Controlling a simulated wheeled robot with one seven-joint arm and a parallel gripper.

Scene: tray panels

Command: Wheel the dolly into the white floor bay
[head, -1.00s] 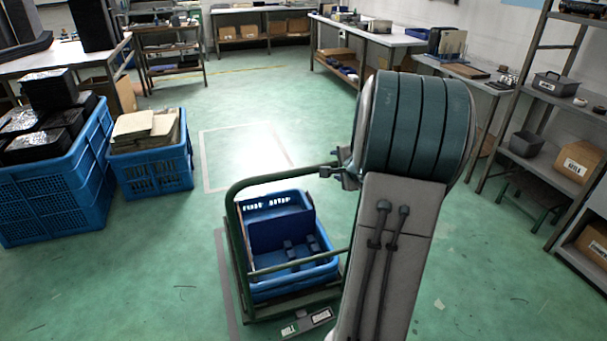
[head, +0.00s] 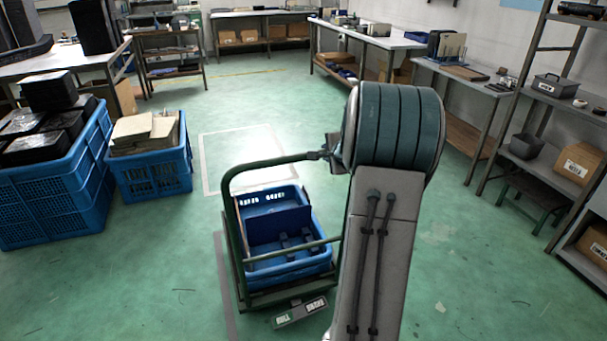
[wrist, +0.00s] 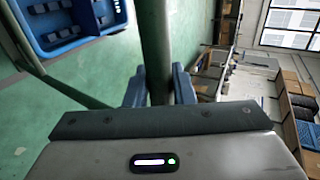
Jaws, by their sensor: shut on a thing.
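The dolly (head: 236,222) has a green tube frame and carries a blue crate (head: 290,268) with a dark divider. It stands in front of me, left of my arm. The white floor bay (head: 207,173) is a pale outlined rectangle on the floor just beyond the dolly; the crate and handle overlap its near edge in the picture. My gripper (head: 328,155) is at the top right end of the handle. In the wrist view my gripper (wrist: 160,88) is shut around the green handle tube (wrist: 154,45), one finger on each side. The crate also shows there (wrist: 70,22).
Blue crates of black packs (head: 50,185) and a blue crate of papers (head: 150,170) stand left of the bay. Shelving (head: 540,120) and benches (head: 465,85) line the right. The floor beyond the bay is clear.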

